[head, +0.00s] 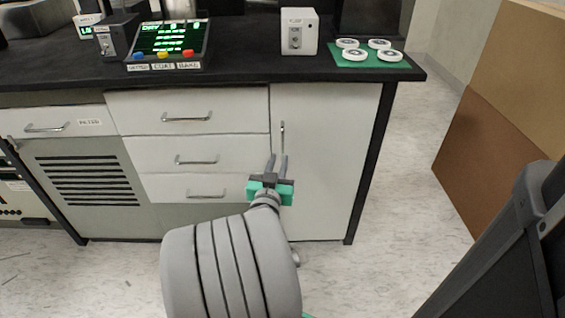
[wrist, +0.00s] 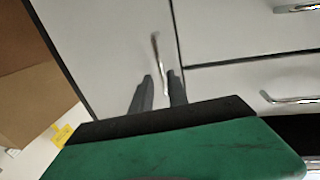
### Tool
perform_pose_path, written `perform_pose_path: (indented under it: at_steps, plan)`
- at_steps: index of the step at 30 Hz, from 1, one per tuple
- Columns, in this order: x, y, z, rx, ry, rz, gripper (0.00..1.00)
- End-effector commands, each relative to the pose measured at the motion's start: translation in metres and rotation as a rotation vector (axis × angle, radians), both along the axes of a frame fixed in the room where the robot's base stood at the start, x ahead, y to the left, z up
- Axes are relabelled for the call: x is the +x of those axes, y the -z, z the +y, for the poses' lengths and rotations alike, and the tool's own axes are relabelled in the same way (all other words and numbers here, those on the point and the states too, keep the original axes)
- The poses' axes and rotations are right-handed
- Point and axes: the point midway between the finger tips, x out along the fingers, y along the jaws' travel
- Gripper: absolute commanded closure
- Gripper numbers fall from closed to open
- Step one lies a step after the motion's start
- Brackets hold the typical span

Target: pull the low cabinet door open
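The low cabinet door (head: 325,165) is a pale upright panel at the right end of the bench front, and it looks shut. Its slim vertical metal handle (head: 282,133) is near the door's left edge. My gripper (head: 277,157) is just below the handle in the head view, its two dark fingers apart. In the wrist view the door (wrist: 105,45) fills the upper left, and the handle (wrist: 156,50) runs down into the gap between the fingertips of my gripper (wrist: 160,75). I see no finger closed on the handle; contact and depth cannot be told.
Drawers (head: 190,155) with horizontal handles are left of the door. The black bench top (head: 235,70) carries a display box, a white device and a green mat (head: 345,62) with white discs. Brown boxes (head: 480,160) stand at the right. Floor before the door's right side is clear.

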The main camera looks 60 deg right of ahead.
Motion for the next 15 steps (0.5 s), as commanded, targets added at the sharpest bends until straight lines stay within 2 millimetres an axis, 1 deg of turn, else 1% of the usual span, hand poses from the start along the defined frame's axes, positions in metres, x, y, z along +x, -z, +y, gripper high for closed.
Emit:
perform_pose_path:
  at_steps: [2, 10, 12, 15]
  plan:
    - [0.002, -0.003, -0.009, 0.002, 0.003, 0.0, 0.8]
    - [0.015, -0.002, -0.056, 0.001, 0.003, -0.002, 0.8]
    - [0.018, -0.002, -0.064, 0.002, 0.002, 0.0, 0.8]
    - [0.02, -0.003, -0.07, 0.001, 0.0, 0.0, 0.8]
